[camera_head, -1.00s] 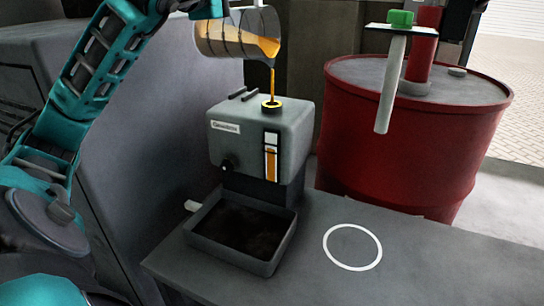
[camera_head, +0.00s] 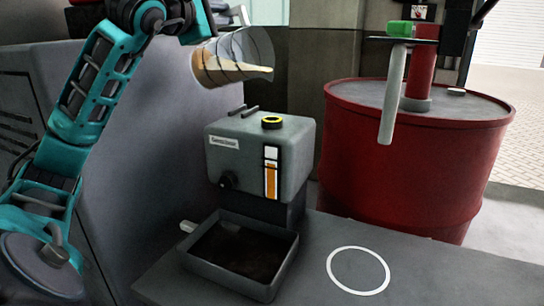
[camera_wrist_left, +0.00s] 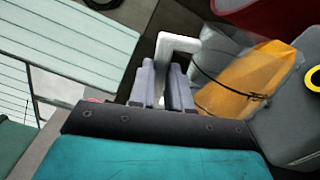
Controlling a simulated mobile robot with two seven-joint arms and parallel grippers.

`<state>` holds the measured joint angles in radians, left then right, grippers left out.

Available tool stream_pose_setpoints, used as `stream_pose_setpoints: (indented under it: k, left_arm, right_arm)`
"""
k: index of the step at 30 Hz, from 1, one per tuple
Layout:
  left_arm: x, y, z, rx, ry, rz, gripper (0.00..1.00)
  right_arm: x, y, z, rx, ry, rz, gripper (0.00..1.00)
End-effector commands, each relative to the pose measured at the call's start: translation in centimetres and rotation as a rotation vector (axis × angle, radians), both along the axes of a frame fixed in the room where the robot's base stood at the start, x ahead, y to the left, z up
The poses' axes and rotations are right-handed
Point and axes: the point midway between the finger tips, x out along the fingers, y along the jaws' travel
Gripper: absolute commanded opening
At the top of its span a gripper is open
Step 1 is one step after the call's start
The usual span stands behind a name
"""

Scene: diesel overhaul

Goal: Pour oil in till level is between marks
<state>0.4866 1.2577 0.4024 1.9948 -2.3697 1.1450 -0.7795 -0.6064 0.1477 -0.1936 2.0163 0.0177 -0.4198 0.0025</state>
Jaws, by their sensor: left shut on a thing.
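A clear measuring jug (camera_head: 232,62) with orange oil is tilted, its mouth to the right, above and left of the grey tank (camera_head: 240,150). No stream of oil shows from it. The tank has a yellow-ringed filler opening (camera_head: 272,122) on top and a sight gauge (camera_head: 270,172) on its front. Orange fills most of the gauge, with a pale part on top; the marks are too small to read. My left gripper (camera_wrist_left: 166,88) is shut on the jug's white handle (camera_wrist_left: 180,45). The fingertips are barely visible in the head view. My right gripper is not in view.
A dark drip tray (camera_head: 240,250) sits below the tank on the grey bench (camera_head: 320,285). A white circle (camera_head: 358,270) marks clear bench to its right. A red drum (camera_head: 400,165) with a pump and a pale spout (camera_head: 392,95) stands behind. A grey cabinet is at left.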

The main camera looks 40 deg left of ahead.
Motion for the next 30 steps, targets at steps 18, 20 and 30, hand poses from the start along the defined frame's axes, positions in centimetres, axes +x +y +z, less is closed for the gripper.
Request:
stream_pose_setpoints:
  k: [18,20,30]
  left_arm:
    - [-0.6,1.4,6.6,0.005,-0.006,0.002,0.0]
    - [-0.6,1.6,7.3,0.004,-0.007,0.002,0.0]
    - [-0.9,2.6,11.5,0.005,-0.007,0.001,0.0]
  right_arm:
    - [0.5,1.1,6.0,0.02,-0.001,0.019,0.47]
    - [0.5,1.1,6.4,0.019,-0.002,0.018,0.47]
    - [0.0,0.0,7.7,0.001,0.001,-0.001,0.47]
